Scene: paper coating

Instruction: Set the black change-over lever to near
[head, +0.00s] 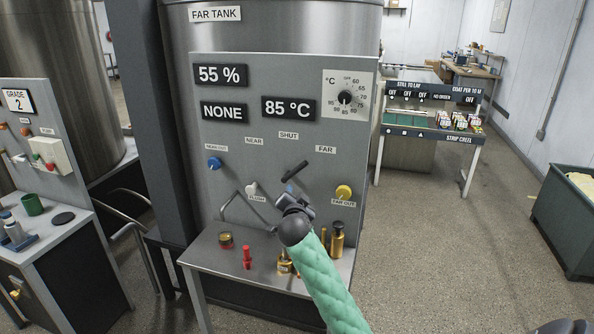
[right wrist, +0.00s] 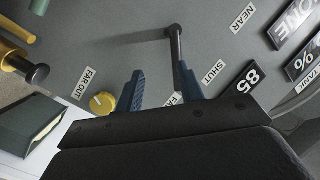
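The black change-over lever (head: 295,171) is on the grey far tank panel (head: 235,135). In the head view it slants up to the right, pointing between the SHUT label (head: 288,135) and the FAR label (head: 325,149). The NEAR label (head: 254,141) is up and left of it. My right gripper (head: 291,191) is just below the lever, in front of the panel. In the right wrist view its two blue fingers (right wrist: 160,74) are apart, and the lever's rod (right wrist: 179,55) runs down close to the right finger; contact is unclear. My left gripper is not in view.
A blue knob (head: 215,163) and a yellow knob (head: 343,192) flank the lever. The shelf (head: 215,252) below holds a red piece (head: 246,257) and several brass pieces. A temperature dial (head: 345,97) is at upper right. Floor shows right of the panel.

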